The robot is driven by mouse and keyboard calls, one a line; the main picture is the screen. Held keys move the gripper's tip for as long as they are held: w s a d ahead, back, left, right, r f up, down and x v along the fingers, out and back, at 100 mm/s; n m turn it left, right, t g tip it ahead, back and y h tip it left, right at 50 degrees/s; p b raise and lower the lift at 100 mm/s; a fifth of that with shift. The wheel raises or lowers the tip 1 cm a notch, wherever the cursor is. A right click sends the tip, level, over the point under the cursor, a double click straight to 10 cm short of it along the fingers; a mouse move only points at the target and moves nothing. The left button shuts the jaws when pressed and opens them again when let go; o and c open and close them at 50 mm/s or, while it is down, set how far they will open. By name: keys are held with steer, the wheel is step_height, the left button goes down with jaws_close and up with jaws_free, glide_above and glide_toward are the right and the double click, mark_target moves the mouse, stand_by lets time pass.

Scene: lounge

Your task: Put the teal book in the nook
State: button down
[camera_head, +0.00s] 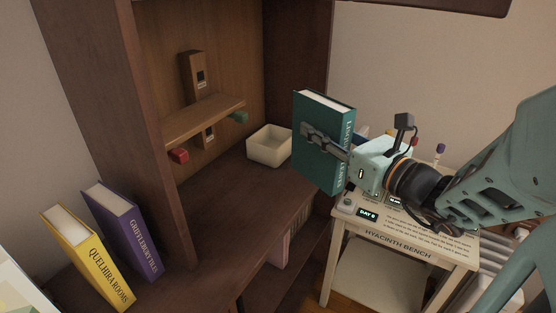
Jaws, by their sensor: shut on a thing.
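The teal book (312,166) is upright, slightly tilted, with its pale page edges facing up and its lettered spine on the right. My gripper (316,138) is shut on it, with a dark finger across its cover. It is held off the surfaces, in front of the right side of a dark brown wooden cabinet. The cabinet's open recess (225,185), which looks like the nook, lies to the left of the book. The gripper's other finger is hidden behind the book.
A small shelf (203,119) with red and green ends juts out in the recess. A cream open box (269,146) stands at the recess's right. Purple (122,228) and yellow (88,258) books lean at left. A labelled bench (400,252) stands under my arm.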

steer(key=w+a+f+b, duration=0.3)
steer(key=w+f+b, duration=0.2)
steer(key=f, duration=0.1)
steer(key=w+a+f+b, duration=0.3)
steer(key=w+f+b, duration=0.3)
steer(key=shift+w+a+f, duration=0.3)
steer(key=shift+f, duration=0.15)
steer(key=c, duration=1.6)
jaws_free()
